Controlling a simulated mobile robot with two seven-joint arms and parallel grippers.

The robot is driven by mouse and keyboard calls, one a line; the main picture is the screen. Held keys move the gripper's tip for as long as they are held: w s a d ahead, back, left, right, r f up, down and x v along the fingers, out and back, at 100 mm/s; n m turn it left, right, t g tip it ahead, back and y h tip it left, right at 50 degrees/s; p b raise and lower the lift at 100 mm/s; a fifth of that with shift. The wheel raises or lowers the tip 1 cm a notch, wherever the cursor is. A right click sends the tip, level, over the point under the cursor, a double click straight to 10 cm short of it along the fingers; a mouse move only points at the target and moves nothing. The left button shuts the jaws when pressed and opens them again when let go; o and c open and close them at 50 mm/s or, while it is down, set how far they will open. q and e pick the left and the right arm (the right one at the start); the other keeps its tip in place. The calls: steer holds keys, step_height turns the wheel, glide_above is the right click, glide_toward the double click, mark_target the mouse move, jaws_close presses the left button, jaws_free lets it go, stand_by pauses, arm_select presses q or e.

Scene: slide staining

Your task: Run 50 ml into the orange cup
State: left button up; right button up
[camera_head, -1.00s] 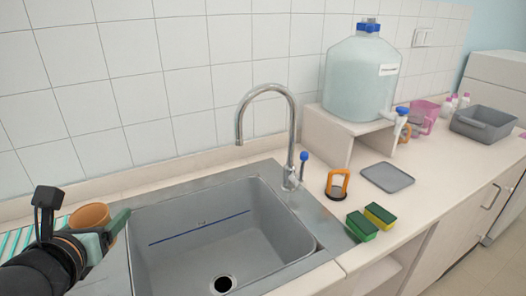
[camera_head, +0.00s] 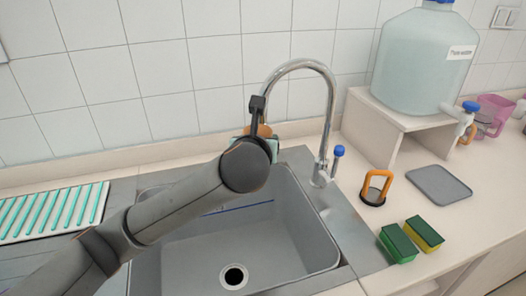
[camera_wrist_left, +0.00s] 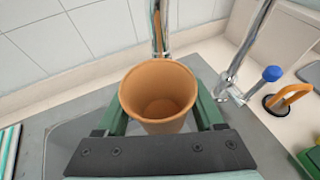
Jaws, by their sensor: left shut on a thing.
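My left gripper (camera_wrist_left: 163,112) is shut on the orange cup (camera_wrist_left: 160,98), which is upright between its green fingers. The inside of the cup looks bare, with no liquid visible. In the head view my arm hides most of the cup (camera_head: 264,131); it is over the back of the sink, near the tap spout. The chrome tap (camera_head: 328,112) arches over the sink and has a blue-topped handle (camera_head: 338,151); no water runs from it. In the left wrist view the spout (camera_wrist_left: 157,38) shows just behind the cup. My right gripper is out of view.
The grey sink (camera_head: 290,235) is empty. A large clear carboy (camera_head: 420,65) with a blue-handled spigot (camera_head: 466,115) stands on a white stand (camera_head: 375,120). Sponges (camera_head: 397,243), an orange-handled item (camera_head: 374,188) and a grey tray (camera_head: 438,185) lie right of the sink. A striped rack (camera_head: 50,213) is left.

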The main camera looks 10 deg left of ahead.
arm_select(q)
step_height(320, 180, down, 6)
steer(key=shift+w+d, duration=0.15)
stand_by(0.3)
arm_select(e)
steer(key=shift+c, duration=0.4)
